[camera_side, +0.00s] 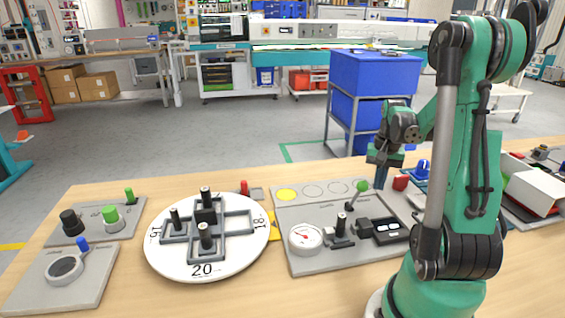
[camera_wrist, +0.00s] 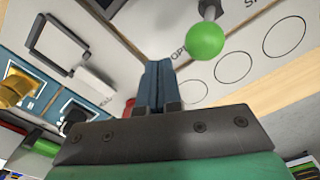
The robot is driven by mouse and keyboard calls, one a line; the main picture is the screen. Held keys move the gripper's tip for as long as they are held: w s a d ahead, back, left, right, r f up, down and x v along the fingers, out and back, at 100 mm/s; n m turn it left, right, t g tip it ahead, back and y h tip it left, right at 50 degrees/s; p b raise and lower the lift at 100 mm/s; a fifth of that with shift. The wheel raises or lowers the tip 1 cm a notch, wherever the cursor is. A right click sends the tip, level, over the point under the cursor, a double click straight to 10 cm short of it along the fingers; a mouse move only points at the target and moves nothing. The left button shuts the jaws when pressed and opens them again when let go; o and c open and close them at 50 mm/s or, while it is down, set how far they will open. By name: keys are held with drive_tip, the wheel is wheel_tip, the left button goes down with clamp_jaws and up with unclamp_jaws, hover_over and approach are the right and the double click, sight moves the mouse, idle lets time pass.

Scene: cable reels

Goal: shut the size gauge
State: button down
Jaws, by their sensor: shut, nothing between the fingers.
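A grey panel (camera_side: 300,258) in the middle of the bench carries a round dial (camera_side: 306,237), a small black clamp-like fitting (camera_side: 339,232), a dark unit with a display (camera_side: 384,230) and a lever with a green ball knob (camera_side: 361,186). I cannot tell for sure which part is the size gauge. The knob also shows large in the wrist view (camera_wrist: 205,40), beside lettering that starts "OP", partly hidden. My gripper (camera_side: 380,184) is shut and empty, pointing down just right of the knob and apart from it. Its closed fingers show in the wrist view (camera_wrist: 158,70).
A yellow circle (camera_side: 287,194) and several outlined circles line the panel's back edge. A white numbered disc (camera_side: 170,259) with dark posts lies left. Small panels (camera_side: 60,290) stand farther left. The bench front is clear.

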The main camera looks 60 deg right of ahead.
sight(360, 182)
drive_tip(key=shift+f, duration=0.45)
drive_tip(key=shift+w+a, duration=0.1)
drive_tip(key=shift+w+a, duration=1.75)
drive_tip(key=shift+a, duration=0.05)
drive_tip(key=shift+d, duration=0.1)
drive_tip(key=shift+s+d, duration=0.35)
drive_tip(key=shift+s, duration=0.1)
wheel_tip(360, 182, up, 7)
drive_tip(key=shift+r, duration=0.1)
